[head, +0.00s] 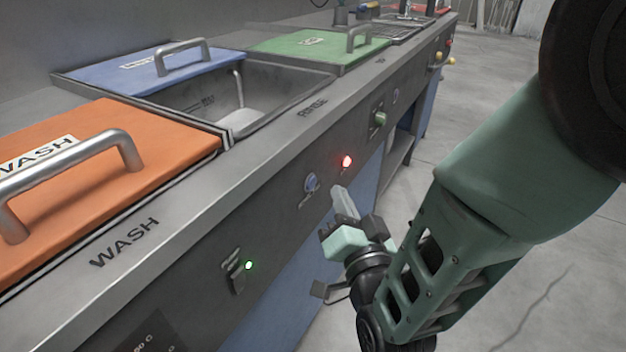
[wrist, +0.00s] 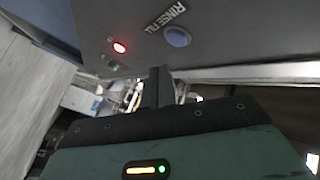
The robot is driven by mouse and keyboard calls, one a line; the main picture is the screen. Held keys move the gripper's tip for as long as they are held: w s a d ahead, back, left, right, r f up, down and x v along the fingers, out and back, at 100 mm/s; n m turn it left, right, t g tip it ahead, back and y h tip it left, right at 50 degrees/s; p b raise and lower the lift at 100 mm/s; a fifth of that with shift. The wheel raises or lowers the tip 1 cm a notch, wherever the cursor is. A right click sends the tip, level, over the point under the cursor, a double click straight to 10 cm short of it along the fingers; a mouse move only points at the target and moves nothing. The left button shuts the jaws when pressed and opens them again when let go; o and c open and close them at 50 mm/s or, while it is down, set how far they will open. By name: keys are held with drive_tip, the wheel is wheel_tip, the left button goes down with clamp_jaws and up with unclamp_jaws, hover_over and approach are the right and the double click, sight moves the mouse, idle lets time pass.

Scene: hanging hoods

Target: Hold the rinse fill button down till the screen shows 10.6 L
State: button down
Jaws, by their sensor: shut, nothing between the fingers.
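The blue round rinse fill button (head: 311,183) sits on the grey front panel below the counter edge. It also shows in the wrist view (wrist: 177,36), beside a partly readable "RINSE" label. A red light (head: 347,161) glows to its upper right in the head view; in the wrist view the red light (wrist: 119,47) is to its left. My gripper (head: 339,190) is shut and empty, its tip just right of the button. In the wrist view my gripper (wrist: 160,73) points just below the button, apart from it. I cannot make out any litre reading.
A switch (head: 237,273) with a green light is further left on the panel. A green knob (head: 380,119) is further right. Above are an orange lid (head: 120,160), a blue lid (head: 130,75), an open basin (head: 240,118) and a green lid (head: 290,45). Open floor lies at right.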

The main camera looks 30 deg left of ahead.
sight(312, 183)
drive_tip(key=shift+w+a, duration=0.1)
drive_tip(key=shift+a, duration=0.95)
drive_tip(key=shift+a, duration=0.1)
idle(1.3)
drive_tip(key=shift+a+b, duration=0.3)
drive_tip(key=shift+b, duration=0.05)
drive_tip(key=shift+a, duration=0.35)
idle(4.8)
